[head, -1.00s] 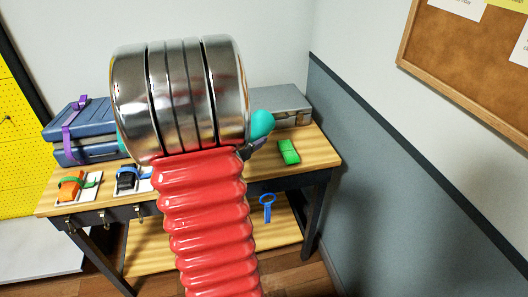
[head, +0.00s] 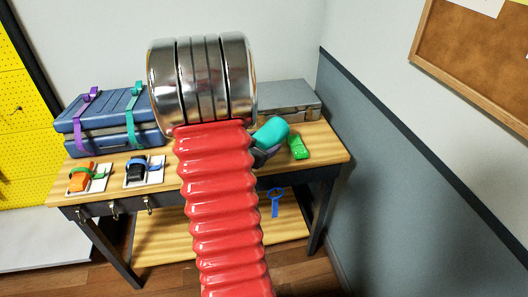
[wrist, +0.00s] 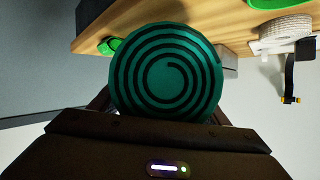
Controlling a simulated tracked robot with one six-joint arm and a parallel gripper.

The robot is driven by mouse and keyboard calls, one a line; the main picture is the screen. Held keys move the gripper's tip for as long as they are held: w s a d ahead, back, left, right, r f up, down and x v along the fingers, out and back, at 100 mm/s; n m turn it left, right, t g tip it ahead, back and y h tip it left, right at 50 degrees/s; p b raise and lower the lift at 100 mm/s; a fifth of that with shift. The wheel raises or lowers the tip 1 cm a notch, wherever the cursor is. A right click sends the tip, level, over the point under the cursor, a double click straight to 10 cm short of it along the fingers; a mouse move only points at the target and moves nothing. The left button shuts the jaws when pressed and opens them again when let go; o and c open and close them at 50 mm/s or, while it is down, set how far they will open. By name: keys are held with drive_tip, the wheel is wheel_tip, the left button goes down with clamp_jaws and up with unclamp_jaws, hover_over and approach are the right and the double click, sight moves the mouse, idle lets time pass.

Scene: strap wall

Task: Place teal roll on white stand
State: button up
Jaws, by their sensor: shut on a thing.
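The teal roll (head: 271,131) is held by my gripper (head: 266,150), partly hidden by my arm in the head view. In the wrist view, the roll's spiral end (wrist: 166,72) faces the camera between the dark fingers of my gripper (wrist: 166,105). The roll is over the right part of the bench in the head view; its height above the top is hard to judge. Two white stands show at the bench's left: one (head: 102,184) bears an orange roll, the other (head: 156,175) a black roll. A pale roll on a white base (wrist: 280,32) shows in the wrist view.
The wooden bench (head: 325,153) holds a green roll (head: 299,147), a grey case (head: 290,98) and blue cases (head: 110,118) with purple and teal straps. A blue strap (head: 276,201) hangs at the front. A wall stands close on the right. My arm hides the bench's middle.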

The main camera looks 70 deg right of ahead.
drive_tip(key=shift+f, duration=0.25)
drive_tip(key=shift+f, duration=1.95)
drive_tip(key=o, duration=1.1)
drive_tip(key=shift+f, duration=0.1)
drive_tip(key=shift+o, duration=0.2)
drive_tip(key=shift+a+r, duration=0.15)
drive_tip(key=shift+r, duration=0.05)
drive_tip(key=v, duration=1.1)
drive_tip(key=shift+a+r, duration=0.15)
drive_tip(key=shift+a, duration=0.2)
